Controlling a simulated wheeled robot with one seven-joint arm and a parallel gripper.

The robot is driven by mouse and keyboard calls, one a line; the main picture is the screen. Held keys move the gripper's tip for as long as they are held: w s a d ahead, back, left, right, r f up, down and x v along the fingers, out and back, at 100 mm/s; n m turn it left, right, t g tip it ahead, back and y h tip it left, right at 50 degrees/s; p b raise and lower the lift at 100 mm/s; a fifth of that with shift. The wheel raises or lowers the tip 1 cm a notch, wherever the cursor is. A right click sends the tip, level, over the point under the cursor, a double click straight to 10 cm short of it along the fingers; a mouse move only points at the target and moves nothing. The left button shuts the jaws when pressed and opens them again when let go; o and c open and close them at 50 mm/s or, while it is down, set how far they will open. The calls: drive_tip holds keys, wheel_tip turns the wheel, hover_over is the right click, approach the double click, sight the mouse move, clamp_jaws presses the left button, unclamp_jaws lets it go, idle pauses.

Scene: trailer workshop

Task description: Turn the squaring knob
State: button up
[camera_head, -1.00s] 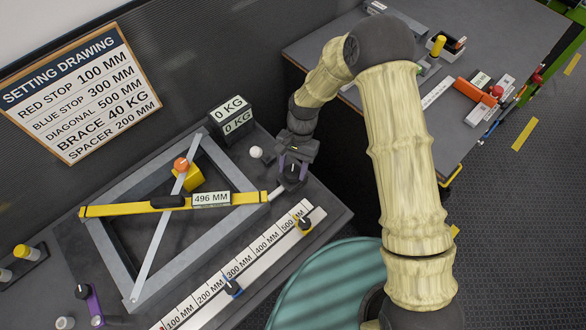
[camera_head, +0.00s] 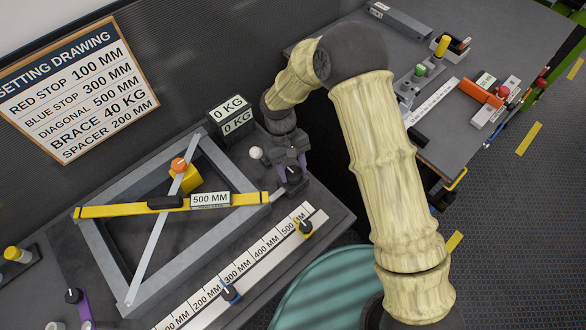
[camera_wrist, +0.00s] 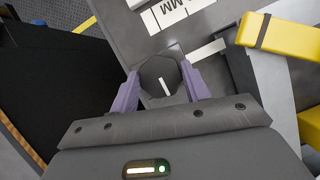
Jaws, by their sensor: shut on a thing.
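The squaring knob (camera_wrist: 158,72) is a dark faceted knob with a white pointer line, at the right end of the frame fixture. My gripper (camera_wrist: 160,84) is shut on it, with one purple finger on each side. In the head view the dark knob (camera_head: 293,174) shows just below my gripper (camera_head: 290,163). A yellow diagonal bar (camera_head: 104,211) lies across the grey frame (camera_head: 103,254), and its readout (camera_head: 210,199) says 500 MM. The setting drawing (camera_head: 75,75) lists diagonal 500 MM.
A 0 KG display box (camera_head: 232,116) stands behind. A second bench (camera_head: 480,60) with tools is at the right.

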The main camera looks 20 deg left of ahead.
drive_tip(key=shift+a+n, duration=0.1)
drive_tip(key=shift+n, duration=0.5)
drive_tip(key=o, duration=1)
drive_tip(key=shift+r, duration=0.1)
drive_tip(key=b+v, duration=0.1)
drive_tip(key=v, duration=0.7)
drive_tip(key=b+v, duration=0.2)
drive_tip(key=v, duration=0.7)
drive_tip(key=shift+s+a+r+b, duration=0.1)
drive_tip(key=shift+s+a+b, duration=0.1)
drive_tip(key=shift+b, duration=0.1)
